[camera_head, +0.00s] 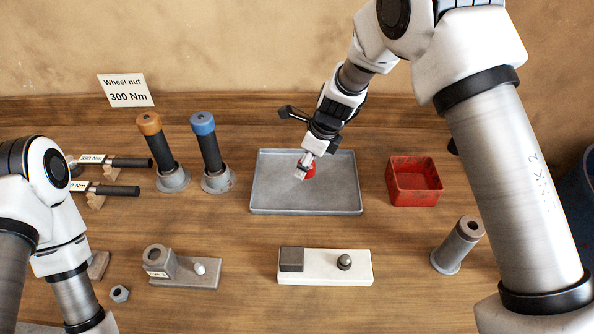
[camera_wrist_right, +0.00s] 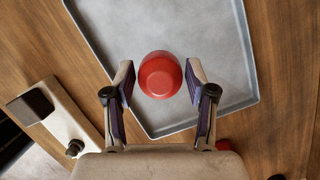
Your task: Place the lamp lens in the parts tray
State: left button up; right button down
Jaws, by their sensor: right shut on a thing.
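The lamp lens (camera_head: 311,172) is a small red rounded cup, partly hidden by my right gripper (camera_head: 304,170) in the head view. In the wrist view the lens (camera_wrist_right: 160,75) sits between the two fingers of the right gripper (camera_wrist_right: 160,82), which is shut on it. The parts tray (camera_head: 300,209) is a flat grey metal tray with a low rim. The lens and fingertips are over the tray's inner area; I cannot tell whether the lens touches its floor. The tray also shows in the wrist view (camera_wrist_right: 205,25). My left gripper is out of view.
A red bin (camera_head: 414,196) stands right of the tray. Tools with orange (camera_head: 152,135) and blue (camera_head: 205,135) tops stand left of it. A white block fixture (camera_head: 325,278) and a grey fixture (camera_head: 195,275) lie in front. A grey cylinder (camera_head: 455,250) stands at right.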

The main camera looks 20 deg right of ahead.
aim_at(303, 189)
jog(key=shift+s+d+f, duration=0.1)
jog(key=shift+s+f, duration=0.75)
jog(key=shift+f, duration=0.3)
jog(key=x, duration=0.4)
jog(key=shift+w+d+f, duration=0.2)
jog(key=shift+f, duration=0.05)
jog(key=shift+s+d+r, duration=0.1)
jog(key=shift+s, duration=0.1)
jog(key=shift+c, duration=1.8)
grip_release()
jog(key=shift+w, duration=0.2)
jog(key=v, duration=1.2)
jog(key=shift+r, duration=0.1)
